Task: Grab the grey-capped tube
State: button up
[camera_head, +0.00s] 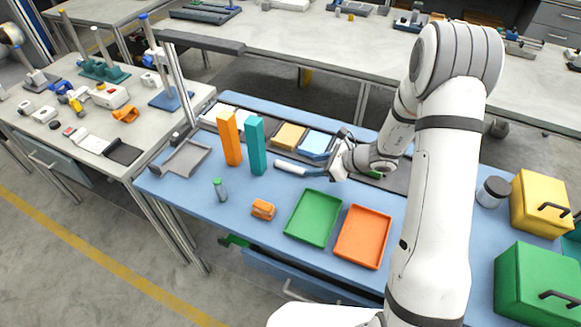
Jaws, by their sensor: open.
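A white tube (290,167) lies on the blue table mat, its right end close to my gripper (328,165). A blue-grey part shows at that right end; I cannot tell whether it is a cap or part of something else. My gripper is open, low over the mat, with its fingers toward the tube's right end. Whether the fingers surround or touch the tube is too small to tell. A small upright green-and-grey tube (220,189) stands at the left front of the mat; its cap colour is unclear.
An orange block (229,138) and a teal block (255,146) stand tall left of the white tube. A green tray (313,217), an orange tray (362,236) and a small orange object (263,209) lie in front. Yellow (540,203) and green (535,285) boxes stand at right.

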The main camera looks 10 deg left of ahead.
aim_at(295, 167)
jog(key=x, duration=0.2)
jog(key=p+x, duration=0.1)
jog(key=x, duration=0.3)
jog(key=shift+a+r+p, duration=0.15)
jog(key=shift+a+p, duration=0.15)
jog(key=shift+a, duration=0.25)
jog(key=shift+w+a+f, duration=0.15)
jog(key=shift+a+f, duration=0.1)
jog(key=shift+a, duration=0.05)
grip_shut()
dwell(0.6)
